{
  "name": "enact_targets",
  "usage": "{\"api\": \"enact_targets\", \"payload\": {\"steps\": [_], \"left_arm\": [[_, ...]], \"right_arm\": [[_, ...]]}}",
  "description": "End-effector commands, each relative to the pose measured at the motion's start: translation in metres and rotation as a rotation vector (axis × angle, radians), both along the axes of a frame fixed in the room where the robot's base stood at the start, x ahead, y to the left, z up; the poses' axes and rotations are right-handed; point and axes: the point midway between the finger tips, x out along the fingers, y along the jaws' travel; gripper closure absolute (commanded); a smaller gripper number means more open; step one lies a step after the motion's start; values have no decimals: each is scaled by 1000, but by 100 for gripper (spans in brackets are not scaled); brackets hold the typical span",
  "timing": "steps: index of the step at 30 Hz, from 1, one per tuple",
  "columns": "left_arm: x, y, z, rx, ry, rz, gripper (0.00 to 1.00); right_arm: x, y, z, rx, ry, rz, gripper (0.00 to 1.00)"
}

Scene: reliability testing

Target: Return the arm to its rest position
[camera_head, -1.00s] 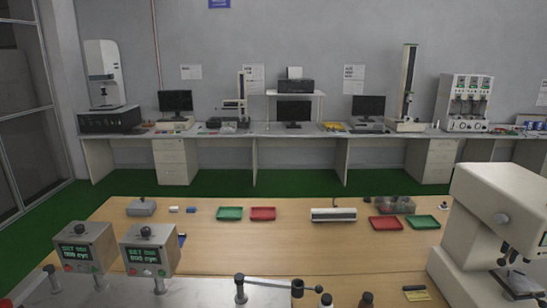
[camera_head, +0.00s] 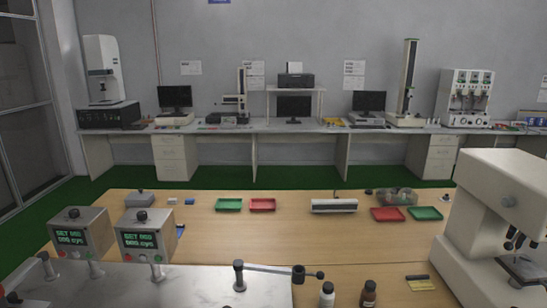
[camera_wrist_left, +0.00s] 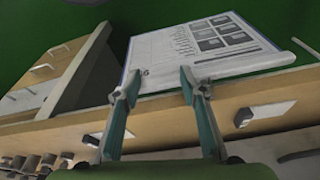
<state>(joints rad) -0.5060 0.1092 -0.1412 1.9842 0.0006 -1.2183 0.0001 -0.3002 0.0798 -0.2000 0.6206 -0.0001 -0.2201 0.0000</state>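My left gripper (camera_wrist_left: 160,75) shows in the left wrist view with its two teal and grey fingers spread apart. Nothing is held between the fingertips. Behind them is a white printed sheet or panel (camera_wrist_left: 215,50) with a dark edge; I cannot tell how far off it is. Neither of my arms shows in the head view, so their pose cannot be seen there. My right gripper is in neither view.
A wooden table (camera_head: 270,240) bears green (camera_head: 228,205) and red (camera_head: 262,205) trays. Two display boxes (camera_head: 80,234) (camera_head: 146,235) stand at front left and a white machine (camera_head: 495,220) at right. Small bottles (camera_head: 327,295) stand at the front. The table's middle is mostly clear.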

Motion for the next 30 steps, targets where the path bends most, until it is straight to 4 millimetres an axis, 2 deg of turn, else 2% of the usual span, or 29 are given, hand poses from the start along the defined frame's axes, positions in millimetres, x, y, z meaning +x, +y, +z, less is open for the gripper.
{"api": "enact_targets", "payload": {"steps": [1, 5, 9, 14, 18, 21, 24, 27, 30], "left_arm": [[-4, 0, -39, 2, 14, -2, 62], [-15, 1, -115, 4, 36, -6, 62], [-38, 4, -199, 7, 61, -11, 62], [-75, 10, -286, 10, 90, -18, 62], [-115, 16, -353, 14, 116, -24, 62], [-145, 22, -391, 17, 133, -27, 62], [-171, 27, -418, 19, 146, -30, 62], [-189, 31, -434, 20, 153, -33, 62], [-199, 33, -441, 21, 156, -35, 62]], "right_arm": [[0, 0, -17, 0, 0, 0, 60], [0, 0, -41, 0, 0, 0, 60], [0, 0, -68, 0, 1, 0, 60], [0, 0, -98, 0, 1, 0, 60], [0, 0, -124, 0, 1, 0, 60], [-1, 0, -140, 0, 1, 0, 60], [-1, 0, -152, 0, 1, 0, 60], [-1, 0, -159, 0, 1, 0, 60], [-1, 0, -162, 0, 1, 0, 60]]}}
